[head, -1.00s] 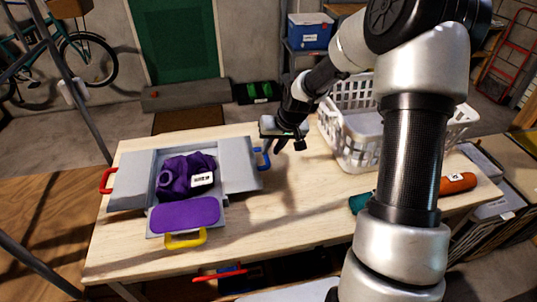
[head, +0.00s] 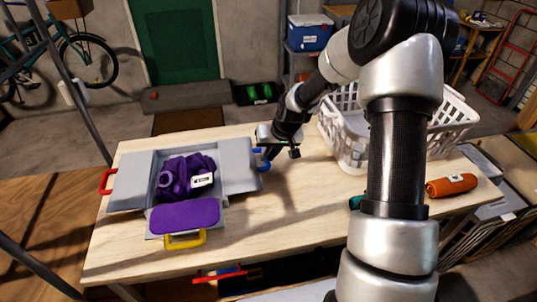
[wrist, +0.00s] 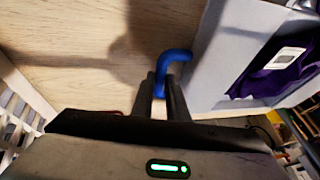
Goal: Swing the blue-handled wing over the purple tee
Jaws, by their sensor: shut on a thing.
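The grey folding board lies on the table with the purple tee (head: 177,178) bunched on its middle panel. The blue-handled wing (head: 240,168) is the right-hand panel, spread out flat beside the tee. Its blue handle (head: 261,158) sticks out to the right; it also shows in the wrist view (wrist: 172,66). My gripper (head: 268,155) is at the handle, with its fingers shut on it in the wrist view (wrist: 163,88). The fingertips are partly hidden in the head view. The tee and its white label also show in the wrist view (wrist: 280,68).
A red-handled wing (head: 130,185) lies at the left, and a purple-topped flap with a yellow handle (head: 186,241) at the front. A white laundry basket (head: 345,140) stands right of my gripper. An orange roll (head: 451,186) lies farther right. The table's front middle is clear.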

